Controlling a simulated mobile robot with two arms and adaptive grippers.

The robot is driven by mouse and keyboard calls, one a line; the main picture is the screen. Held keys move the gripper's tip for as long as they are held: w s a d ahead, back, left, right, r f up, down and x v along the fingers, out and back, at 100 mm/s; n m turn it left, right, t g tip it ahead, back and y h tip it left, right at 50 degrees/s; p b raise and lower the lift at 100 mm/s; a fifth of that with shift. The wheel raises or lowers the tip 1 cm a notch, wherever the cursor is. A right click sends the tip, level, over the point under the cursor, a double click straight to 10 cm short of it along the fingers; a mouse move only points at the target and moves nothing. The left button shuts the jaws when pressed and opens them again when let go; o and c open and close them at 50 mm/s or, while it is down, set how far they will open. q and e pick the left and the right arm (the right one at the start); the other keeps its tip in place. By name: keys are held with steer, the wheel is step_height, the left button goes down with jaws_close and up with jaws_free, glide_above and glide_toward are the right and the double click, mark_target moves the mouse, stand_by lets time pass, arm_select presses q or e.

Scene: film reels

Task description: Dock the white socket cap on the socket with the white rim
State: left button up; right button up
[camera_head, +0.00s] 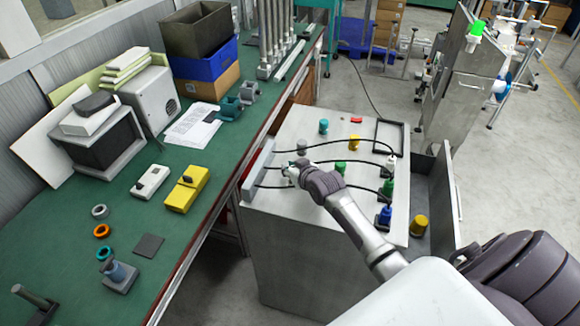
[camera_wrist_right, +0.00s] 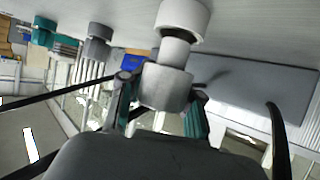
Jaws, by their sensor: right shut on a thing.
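My right gripper (camera_head: 296,174) reaches over the grey cabinet top from the right. In the right wrist view its two teal-padded fingers (camera_wrist_right: 162,112) are shut on the white socket cap (camera_wrist_right: 165,88). In the head view the cap (camera_head: 290,171) is mostly hidden by the gripper. My left gripper is not in view.
Black cables run from a grey block (camera_head: 258,171) past the gripper to white (camera_head: 390,163), green (camera_head: 388,188) and blue (camera_head: 384,215) plugs. Teal (camera_head: 323,127), grey (camera_head: 302,146) and yellow (camera_head: 354,142) pieces stand on the cabinet. A green workbench (camera_head: 70,285) lies left.

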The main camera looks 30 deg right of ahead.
steer(key=o, duration=0.7)
